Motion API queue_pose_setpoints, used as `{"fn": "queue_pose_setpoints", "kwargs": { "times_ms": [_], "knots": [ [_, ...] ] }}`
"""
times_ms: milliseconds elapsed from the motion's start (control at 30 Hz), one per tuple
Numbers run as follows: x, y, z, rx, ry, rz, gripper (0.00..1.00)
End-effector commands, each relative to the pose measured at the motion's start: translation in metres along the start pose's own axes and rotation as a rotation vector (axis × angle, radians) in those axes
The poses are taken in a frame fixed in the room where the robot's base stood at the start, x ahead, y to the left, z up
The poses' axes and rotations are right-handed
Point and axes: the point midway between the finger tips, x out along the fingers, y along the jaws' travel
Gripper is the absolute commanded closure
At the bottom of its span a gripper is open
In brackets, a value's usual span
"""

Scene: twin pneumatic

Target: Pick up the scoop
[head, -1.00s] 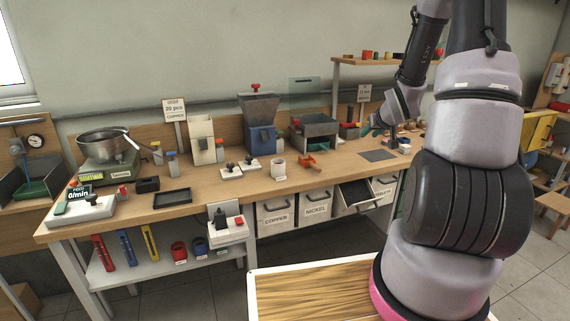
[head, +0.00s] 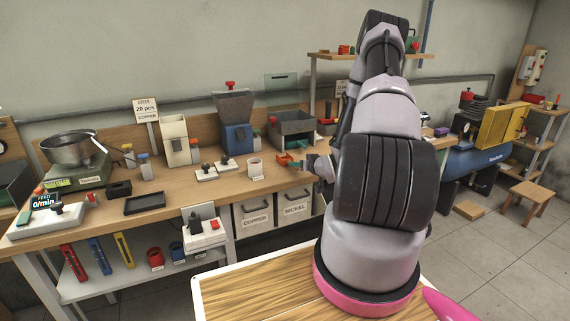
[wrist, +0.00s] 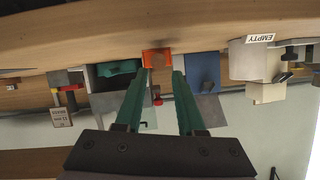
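An orange-red open piece, apparently the scoop (head: 284,159), lies on the workbench in front of the grey feeder tray. It also shows in the wrist view (wrist: 157,58), just beyond and between the fingertips. My gripper (wrist: 162,73) has two green fingers, spread apart with nothing between them. In the head view my gripper (head: 301,164) is close to the right side of the orange-red piece, and my arm hides part of it. I cannot tell whether a fingertip touches the piece.
On the workbench (head: 225,184), a white cup (head: 255,168) and the blue hopper machine (head: 238,132) stand left of the orange-red piece. The grey feeder tray (head: 292,126) is behind it. Labelled drawers (head: 252,214) hang below the bench edge.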

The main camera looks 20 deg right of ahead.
Motion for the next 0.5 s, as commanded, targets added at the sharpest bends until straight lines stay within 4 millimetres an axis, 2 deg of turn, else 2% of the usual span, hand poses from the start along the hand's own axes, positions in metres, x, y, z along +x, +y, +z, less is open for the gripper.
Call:
{"fn": "queue_pose_setpoints", "kwargs": {
  "times_ms": [167, 400, 500],
  "knots": [
    [0.013, 0.000, 0.001, -0.002, 0.001, -0.001, 0.62],
    [0.049, 0.002, 0.006, -0.002, 0.001, -0.002, 0.62],
    [0.057, 0.003, 0.006, -0.001, 0.000, 0.000, 0.62]
  ]
}}
